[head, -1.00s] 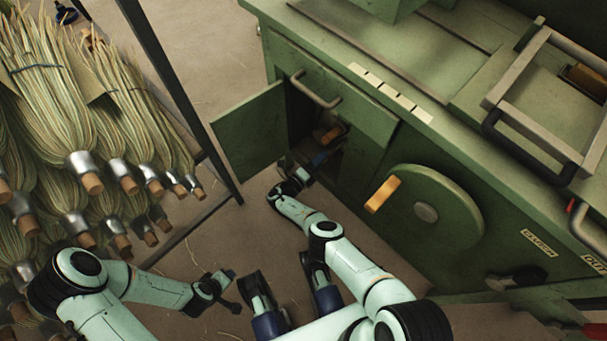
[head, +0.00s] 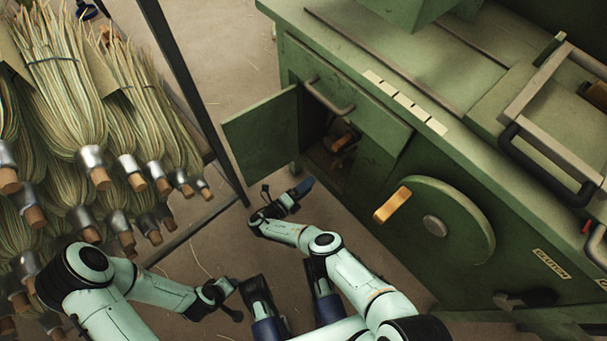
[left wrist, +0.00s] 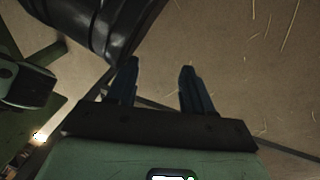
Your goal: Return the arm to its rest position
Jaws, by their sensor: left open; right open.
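My right arm reaches forward over the floor, and its open gripper (head: 287,188) is outside the green machine's open compartment (head: 325,165), just in front of it. One blue finger points towards the opening. I see nothing between its fingers. My left arm is bent low at the lower left. Its gripper (head: 230,299) hangs above the floor, small in the head view. In the left wrist view its two dark blue fingers (left wrist: 158,82) stand apart with only floor between them.
The green machine (head: 400,145) fills the right, with its compartment door (head: 260,135) swung open to the left. A brown-orange item (head: 343,142) shows inside. A handwheel (head: 440,222) with an orange grip is on its front. A rack of brooms (head: 75,110) stands left.

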